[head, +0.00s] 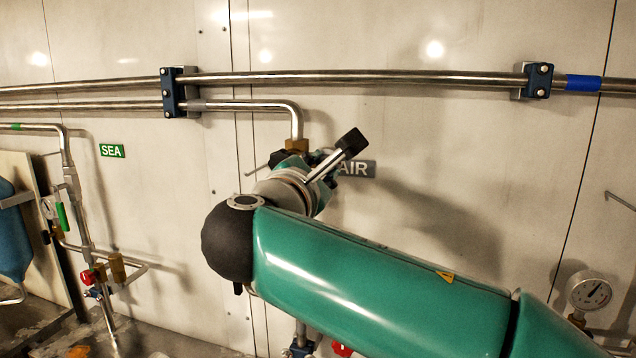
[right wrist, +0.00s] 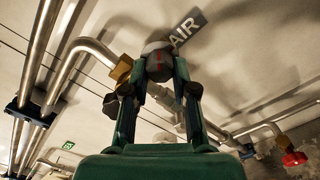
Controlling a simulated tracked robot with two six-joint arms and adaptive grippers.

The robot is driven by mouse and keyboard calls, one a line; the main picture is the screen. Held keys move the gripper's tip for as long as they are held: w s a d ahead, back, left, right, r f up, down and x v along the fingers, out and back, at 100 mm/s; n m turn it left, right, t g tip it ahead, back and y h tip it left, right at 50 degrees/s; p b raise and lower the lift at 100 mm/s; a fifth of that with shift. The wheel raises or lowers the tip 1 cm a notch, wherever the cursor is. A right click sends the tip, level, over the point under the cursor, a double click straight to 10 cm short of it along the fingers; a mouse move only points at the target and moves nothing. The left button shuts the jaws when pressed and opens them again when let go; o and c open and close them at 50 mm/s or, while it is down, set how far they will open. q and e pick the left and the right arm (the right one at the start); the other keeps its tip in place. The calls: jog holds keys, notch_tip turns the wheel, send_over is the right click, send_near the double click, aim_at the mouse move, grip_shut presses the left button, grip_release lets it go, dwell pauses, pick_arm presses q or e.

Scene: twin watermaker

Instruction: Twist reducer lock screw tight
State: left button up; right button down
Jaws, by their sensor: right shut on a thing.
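In the right wrist view my right gripper (right wrist: 160,80) has its two green fingers closed on a round dark grey knob (right wrist: 158,63) with a red mark, which appears to be the reducer lock screw. A pale rounded part shows just behind the knob. A brass fitting (right wrist: 121,70) at a pipe's end is beside it. In the head view my right gripper (head: 308,160) is beneath the brass fitting (head: 297,146), next to the AIR sign (head: 357,168). There my own wrist and arm hide the knob and most of the reducer. My left gripper is not in view.
Steel pipes (head: 360,77) run along the wall above, held by blue clamps (head: 181,92). A pressure gauge (head: 589,291) is at the lower right. Pipes and a red valve handle (head: 87,277) stand at the left below the SEA sign (head: 112,151).

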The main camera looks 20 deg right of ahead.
jog(key=m+b, duration=0.4)
jog(key=m, duration=0.4)
jog(key=shift+w+a+m, duration=0.1)
jog(key=shift+a+m, duration=0.05)
jog(key=shift+m, duration=0.25)
jog(key=c, duration=0.9)
grip_release()
jog(key=shift+r, duration=0.1)
jog(key=v, duration=1.2)
